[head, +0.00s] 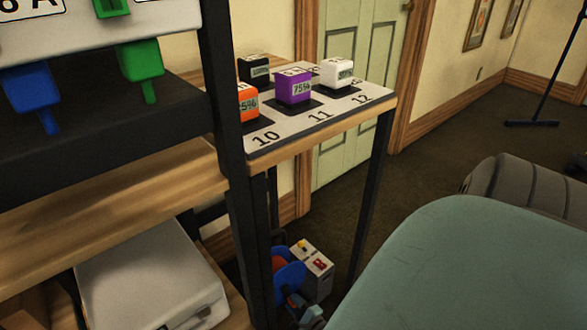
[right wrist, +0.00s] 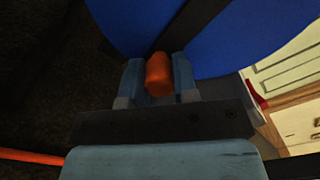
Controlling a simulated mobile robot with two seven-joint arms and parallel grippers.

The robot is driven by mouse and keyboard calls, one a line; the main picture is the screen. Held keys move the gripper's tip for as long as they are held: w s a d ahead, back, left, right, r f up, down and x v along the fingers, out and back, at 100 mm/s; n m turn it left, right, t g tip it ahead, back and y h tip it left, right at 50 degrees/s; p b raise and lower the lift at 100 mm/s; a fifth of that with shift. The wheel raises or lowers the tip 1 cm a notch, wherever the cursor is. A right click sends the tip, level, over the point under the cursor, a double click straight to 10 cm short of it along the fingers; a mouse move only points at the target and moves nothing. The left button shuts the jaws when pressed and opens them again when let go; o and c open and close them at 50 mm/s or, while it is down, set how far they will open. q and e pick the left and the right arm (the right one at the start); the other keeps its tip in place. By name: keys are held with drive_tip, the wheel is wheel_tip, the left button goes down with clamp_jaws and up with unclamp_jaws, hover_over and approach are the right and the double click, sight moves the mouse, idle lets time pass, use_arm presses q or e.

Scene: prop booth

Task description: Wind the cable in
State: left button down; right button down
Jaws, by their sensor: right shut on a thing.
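A cable reel with blue side discs (head: 288,276) stands low on the floor beside the shelf leg in the head view. A bit of orange-red shows between the discs. In the right wrist view the blue disc (right wrist: 225,35) fills the top. My right gripper (right wrist: 158,84) is shut on the reel's orange crank knob (right wrist: 158,72), one finger on each side. In the head view only a small part of this gripper (head: 303,306) shows at the bottom edge. An orange cable (right wrist: 30,155) runs out to the left in the wrist view. My left gripper is out of view.
A pale box with a red and a yellow part (head: 316,264) stands right beside the reel. A dark shelf leg (head: 235,180) is close on the left. A numbered shelf (head: 375,98) holds several coloured blocks above. A white case (head: 150,275) lies lower left.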

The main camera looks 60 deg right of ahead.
drive_tip(key=shift+w+a+m, duration=0.1)
drive_tip(key=shift+a+m, duration=0.1)
drive_tip(key=shift+m, duration=0.2)
drive_tip(key=c, duration=0.9)
unclamp_jaws()
